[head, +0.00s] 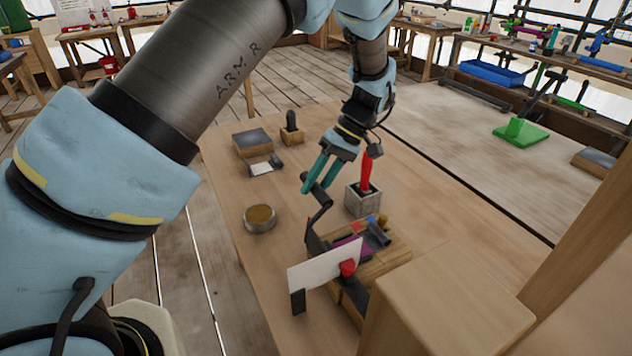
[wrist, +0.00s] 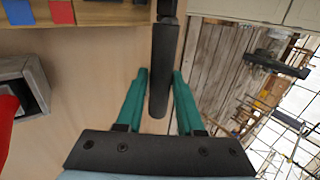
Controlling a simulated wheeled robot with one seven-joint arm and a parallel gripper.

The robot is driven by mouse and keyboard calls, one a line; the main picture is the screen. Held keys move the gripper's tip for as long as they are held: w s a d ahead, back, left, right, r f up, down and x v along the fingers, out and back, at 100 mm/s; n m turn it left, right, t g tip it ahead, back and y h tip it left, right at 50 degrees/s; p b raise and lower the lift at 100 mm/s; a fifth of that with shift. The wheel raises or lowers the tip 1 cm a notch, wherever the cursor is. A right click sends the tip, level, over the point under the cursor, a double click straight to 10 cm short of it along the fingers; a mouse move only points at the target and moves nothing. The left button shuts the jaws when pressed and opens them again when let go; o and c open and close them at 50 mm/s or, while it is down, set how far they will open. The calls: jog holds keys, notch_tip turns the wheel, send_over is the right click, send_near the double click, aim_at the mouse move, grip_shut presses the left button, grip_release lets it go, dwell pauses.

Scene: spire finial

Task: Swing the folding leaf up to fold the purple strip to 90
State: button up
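The purple strip (head: 347,241) shows as a small patch in the wooden folding fixture (head: 385,262), mostly hidden behind a white upright plate. A black cranked handle (head: 321,197) rises from the fixture's left side; I take it to be the folding leaf's handle. The leaf itself is largely hidden. My gripper (head: 316,176) is above and left of the fixture, with its teal fingers pointing down at the handle's upper end. In the wrist view, the black handle (wrist: 163,65) lies between the two apart fingers, very close to the right one. Firm contact does not show.
The white plate (head: 322,269) and a red knob (head: 347,268) stand at the fixture's front. A stone block (head: 362,201) holding a red-handled tool is close right of my gripper. A round tin (head: 260,218) is left. The tabletop (head: 232,190) between is clear.

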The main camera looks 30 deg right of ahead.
jog(key=o, duration=0.3)
jog(key=shift+w, duration=0.15)
jog(key=shift+o, duration=0.2)
jog(key=shift+r, duration=0.1)
jog(key=b+v, duration=0.3)
jog(key=v, duration=0.7)
jog(key=shift+d+r+b, duration=0.3)
jog(key=shift+b, duration=0.05)
